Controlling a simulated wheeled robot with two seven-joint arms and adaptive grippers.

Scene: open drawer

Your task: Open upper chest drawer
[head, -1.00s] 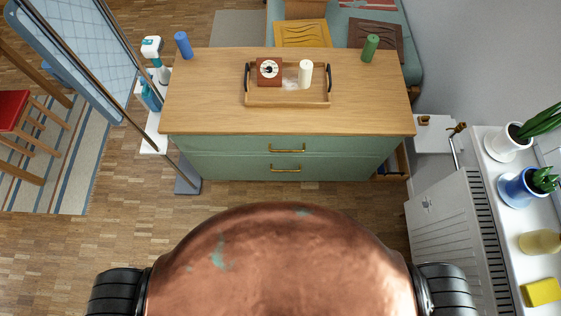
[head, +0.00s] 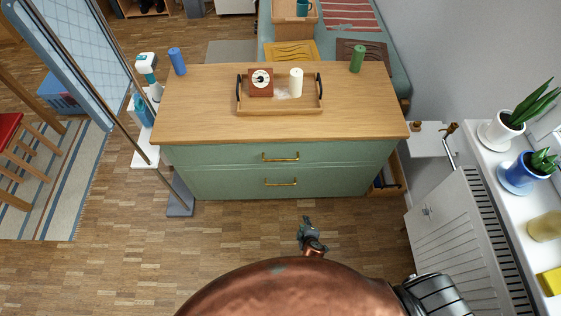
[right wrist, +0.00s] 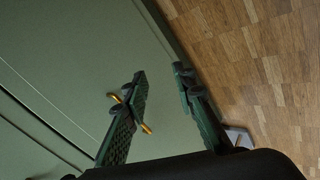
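The green chest has a wooden top (head: 200,115). Its upper drawer (head: 220,154) looks shut, with a brass handle (head: 281,157) at the middle of its front. The lower drawer (head: 225,182) also looks shut and has its own brass handle (head: 281,182). My right gripper (head: 306,222) is in front of the chest, apart from both handles in the head view. In the right wrist view my right gripper (right wrist: 161,76) has its fingers apart with nothing between them. A brass handle (right wrist: 147,128) is partly hidden behind one finger; I cannot tell which handle. My left gripper is not in view.
On the chest top are a tray (head: 280,109) with a clock and white candle, a blue candle (head: 177,61) and a green candle (head: 357,58). Floor before the chest is free.

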